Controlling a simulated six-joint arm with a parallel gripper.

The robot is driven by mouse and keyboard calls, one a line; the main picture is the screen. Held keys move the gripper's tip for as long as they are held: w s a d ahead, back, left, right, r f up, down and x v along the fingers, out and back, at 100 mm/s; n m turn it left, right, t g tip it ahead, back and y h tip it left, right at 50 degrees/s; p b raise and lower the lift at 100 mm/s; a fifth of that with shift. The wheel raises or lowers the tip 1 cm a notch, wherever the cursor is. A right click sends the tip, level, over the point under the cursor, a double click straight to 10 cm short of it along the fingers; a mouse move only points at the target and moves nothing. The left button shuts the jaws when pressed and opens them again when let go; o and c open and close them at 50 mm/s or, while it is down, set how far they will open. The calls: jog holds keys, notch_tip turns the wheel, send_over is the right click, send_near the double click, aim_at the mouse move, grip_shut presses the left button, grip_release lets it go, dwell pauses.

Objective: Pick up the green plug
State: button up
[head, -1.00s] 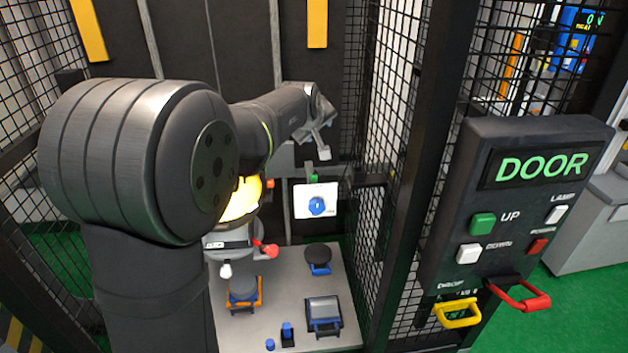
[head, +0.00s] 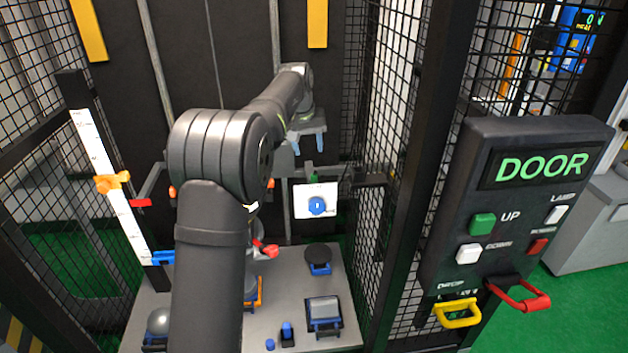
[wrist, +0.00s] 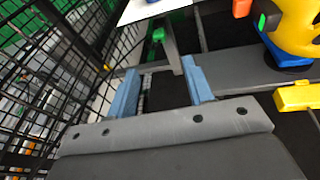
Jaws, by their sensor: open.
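The green plug (head: 311,173) is small and sits at the top edge of the white panel with a blue knob, at the back of the cage. It also shows in the wrist view (wrist: 159,34), at the top of a grey upright bar. My gripper (head: 308,148) is open and empty, its two blue fingers pointing down just above the plug in the head view. In the wrist view my gripper (wrist: 160,68) has its fingers apart, and the plug shows beyond the gap between them. The plug's lower part is hard to make out.
The white panel (head: 302,203) hangs below the plug. Mesh (wrist: 62,95) runs close on the left in the wrist view. A yellow part (wrist: 292,22) stands at the right there. The grey base plate (head: 289,272) holds several small fixtures. A white ruler (head: 118,205) stands at left.

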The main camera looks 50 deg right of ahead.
aim_at(314, 175)
jog(key=x, duration=1.1)
jog(key=shift+w+d+f, duration=0.1)
jog(key=shift+d+f, duration=0.05)
jog(key=shift+f, duration=0.1)
jog(key=c, duration=0.9)
